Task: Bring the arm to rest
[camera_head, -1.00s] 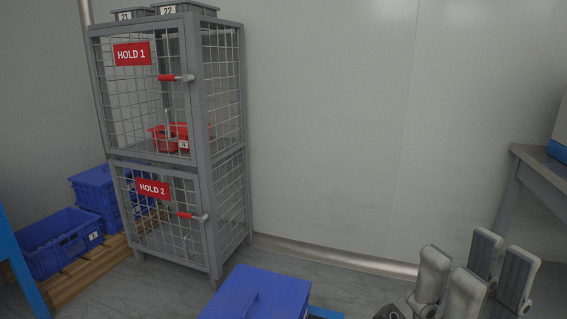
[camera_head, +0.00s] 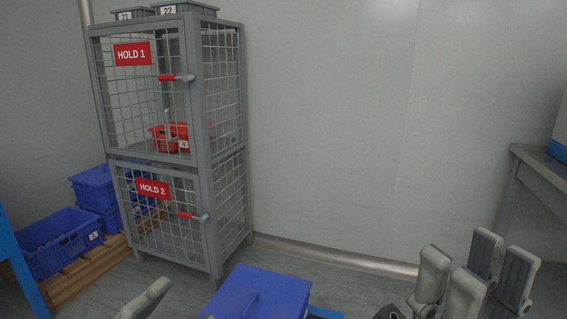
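My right gripper (camera_head: 475,270) shows at the lower right, its grey fingers pointing up. Its fingers stand apart with nothing visible between them, so it is open and empty. It is in front of the floor and the pale wall, apart from the bench. Part of my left gripper (camera_head: 146,300) shows at the bottom edge, left of the blue lid; the rest of it is cut off by the frame, so its opening is hidden.
A grey mesh cage (camera_head: 202,120) with shut HOLD 1 and HOLD 2 doors stands at left, red bins (camera_head: 160,139) inside. Blue crates (camera_head: 58,241) sit on a wooden pallet (camera_head: 75,282). A blue lidded box (camera_head: 262,292) is in front. A grey bench (camera_head: 540,165) is at right.

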